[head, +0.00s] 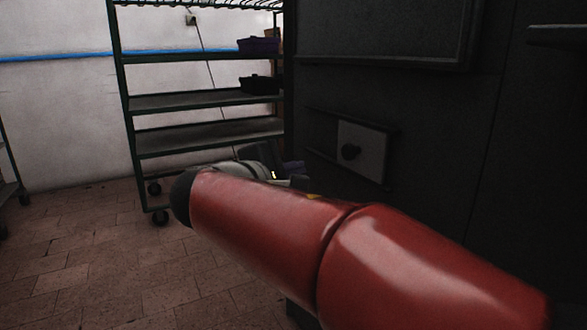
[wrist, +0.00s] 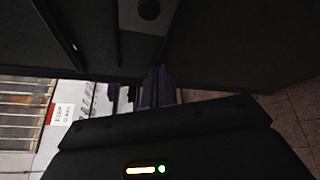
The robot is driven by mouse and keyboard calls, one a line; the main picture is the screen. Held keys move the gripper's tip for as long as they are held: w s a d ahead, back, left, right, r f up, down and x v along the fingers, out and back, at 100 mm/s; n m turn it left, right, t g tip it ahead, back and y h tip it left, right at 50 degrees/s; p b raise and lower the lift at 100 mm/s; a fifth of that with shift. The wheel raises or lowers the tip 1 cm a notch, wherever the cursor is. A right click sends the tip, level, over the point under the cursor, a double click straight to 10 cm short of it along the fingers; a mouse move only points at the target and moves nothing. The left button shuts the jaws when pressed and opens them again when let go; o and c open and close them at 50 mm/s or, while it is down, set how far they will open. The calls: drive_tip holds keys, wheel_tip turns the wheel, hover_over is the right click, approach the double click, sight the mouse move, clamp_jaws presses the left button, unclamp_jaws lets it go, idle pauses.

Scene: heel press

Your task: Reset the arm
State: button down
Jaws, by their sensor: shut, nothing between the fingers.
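My gripper (wrist: 157,75) is shut and empty. In the wrist view its two purple-grey fingers lie together at the middle, pointing toward a dark surface with a pale plate. In the head view my gripper (head: 293,168) shows only in part behind my red arm, which reaches from the lower right toward the middle.
A green wheeled rack (head: 122,100) stands at the back left. The tiled floor (head: 75,245) at the left is clear. The dark machine fills the right side.

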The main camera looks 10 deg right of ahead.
drive_tip(key=s+d+f+m+g+y, duration=0.5)
drive_tip(key=s+d+f, duration=0.3)
drive_tip(key=s+f, duration=0.4)
drive_tip(key=s+a+f+m+g+y, duration=0.1)
drive_tip(key=s+a+f+m+y, duration=0.2)
drive_tip(key=s+f+m+y, duration=0.5)
wheel_tip(320, 180, up, 10)
drive_tip(key=s+m+h+p, duration=0.1)
drive_tip(key=s+p, duration=0.1)
drive_tip(key=p, duration=1)
drive_tip(key=shift+s+a+h, duration=0.25)
drive_tip(key=shift+s+h, duration=0.1)
drive_tip(key=shift+h, duration=0.05)
drive_tip(key=shift+f, duration=0.1)
